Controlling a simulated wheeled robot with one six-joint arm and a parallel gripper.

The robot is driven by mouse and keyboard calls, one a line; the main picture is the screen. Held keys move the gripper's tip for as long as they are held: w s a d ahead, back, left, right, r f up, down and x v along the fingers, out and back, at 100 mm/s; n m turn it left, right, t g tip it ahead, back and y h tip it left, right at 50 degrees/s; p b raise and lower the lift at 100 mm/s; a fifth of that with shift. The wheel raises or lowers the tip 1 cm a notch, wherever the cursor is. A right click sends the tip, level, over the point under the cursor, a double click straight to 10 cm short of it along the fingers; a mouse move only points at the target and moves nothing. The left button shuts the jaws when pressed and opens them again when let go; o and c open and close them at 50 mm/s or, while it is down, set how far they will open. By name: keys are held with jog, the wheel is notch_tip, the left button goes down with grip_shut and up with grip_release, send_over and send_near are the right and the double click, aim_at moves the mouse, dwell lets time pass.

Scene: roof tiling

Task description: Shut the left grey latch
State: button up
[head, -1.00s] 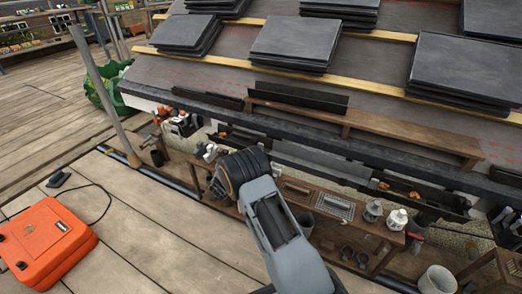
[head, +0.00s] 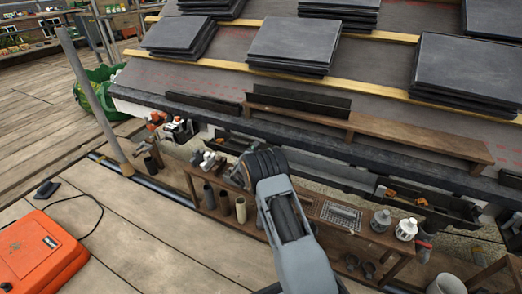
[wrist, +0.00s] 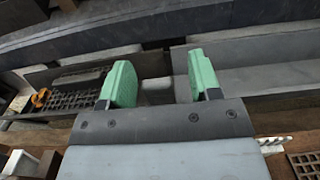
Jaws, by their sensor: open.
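My gripper (wrist: 162,82) shows in the wrist view with two green fingertips, open and apart, with nothing between them. It is in front of the roof's gutter line. A dark gutter length (wrist: 68,92) lies left of the fingers, and a grey gutter length (wrist: 255,75) lies right of them. A small pale grey piece (wrist: 157,90) shows beyond the gap between the fingers; I cannot tell whether it is a latch. I cannot clearly make out the left grey latch in either view. In the head view my arm hides the gripper.
A wooden bench (head: 345,246) with pots and tools stands below the eave. Slate stacks (head: 295,45) lie on the roof. An orange case (head: 40,255) is on the deck at left, beside a slanted pole (head: 95,85).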

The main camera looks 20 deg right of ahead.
jog(key=shift+w+a, duration=0.15)
jog(key=shift+c, duration=0.6)
jog(key=c, duration=0.8)
